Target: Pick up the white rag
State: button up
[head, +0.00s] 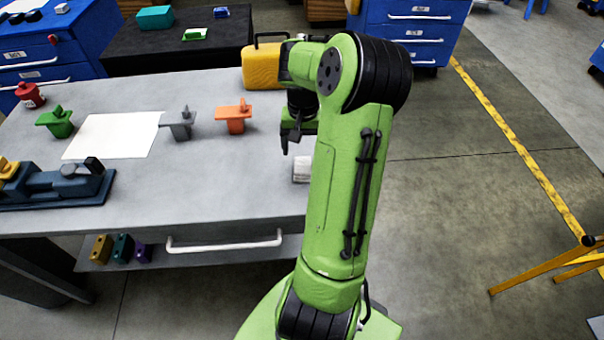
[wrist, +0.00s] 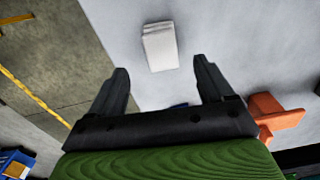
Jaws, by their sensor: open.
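The white rag (head: 302,169) is a small folded pad on the grey table, near its right edge. In the head view it is partly hidden behind my green arm. In the wrist view the rag (wrist: 160,47) lies beyond the fingertips, roughly centred between them. My gripper (head: 298,142) is above the table, behind the rag in the head view. In the wrist view my gripper (wrist: 163,75) has its two dark fingers spread wide, with nothing between them.
An orange part (head: 233,117), a grey part (head: 180,122) and a green part (head: 57,121) stand on the table (head: 215,180) around a white sheet (head: 114,135). A yellow case (head: 262,68) is at the back. A blue fixture (head: 60,185) sits front left.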

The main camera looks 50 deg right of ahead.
aim_at(303, 164)
jog(key=f, duration=0.2)
jog(key=f+b, duration=0.1)
jog(key=f, duration=0.1)
jog(key=f+b, duration=0.1)
jog(key=f, duration=0.2)
jog(key=shift+w+d, duration=0.25)
jog(key=c, duration=1.1)
notch_tip(303, 164, up, 10)
jog(key=p, duration=0.3)
jog(key=shift+r, duration=0.1)
jog(key=shift+c, duration=0.2)
